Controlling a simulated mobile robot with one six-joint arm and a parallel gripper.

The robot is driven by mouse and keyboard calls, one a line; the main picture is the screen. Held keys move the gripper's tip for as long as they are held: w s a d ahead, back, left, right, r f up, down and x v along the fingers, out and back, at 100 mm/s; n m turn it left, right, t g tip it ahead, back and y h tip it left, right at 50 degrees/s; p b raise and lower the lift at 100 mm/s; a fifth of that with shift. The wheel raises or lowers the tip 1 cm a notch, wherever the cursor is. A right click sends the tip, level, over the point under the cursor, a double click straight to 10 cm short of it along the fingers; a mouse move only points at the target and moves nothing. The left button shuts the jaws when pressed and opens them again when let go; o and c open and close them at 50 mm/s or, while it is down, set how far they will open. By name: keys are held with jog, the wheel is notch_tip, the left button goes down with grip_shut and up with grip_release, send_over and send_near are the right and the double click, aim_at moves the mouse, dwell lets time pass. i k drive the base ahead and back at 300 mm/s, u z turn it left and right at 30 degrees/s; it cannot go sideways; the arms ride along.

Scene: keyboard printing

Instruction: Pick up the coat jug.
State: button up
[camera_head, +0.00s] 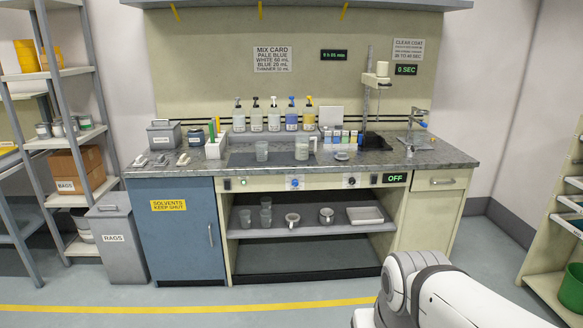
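No label reading coat jug can be made out. A clear jug-like vessel (302,151) with what looks like a pale handle on its right stands upright on the dark mat in the middle of the bench. A smaller clear beaker (261,151) stands to its left. On the shelf under the bench are two squat grey pots, one (292,219) at the middle and one (326,215) to its right. I cannot tell which vessel is the coat jug. My white arm shows at the lower right, well in front of the bench; my gripper is not in view.
The grey bench top (450,155) holds pump bottles (274,117) in a row, small colored jars (337,137) and a stirrer stand (370,100). A tray (365,215) and clear cups (265,217) sit on the shelf below. The floor before the bench is clear.

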aim_at(301, 141)
jog(key=u, duration=0.05)
jog(key=i, duration=1.45)
jog(key=u, duration=0.35)
jog(key=i, duration=2)
jog(key=u, duration=0.2)
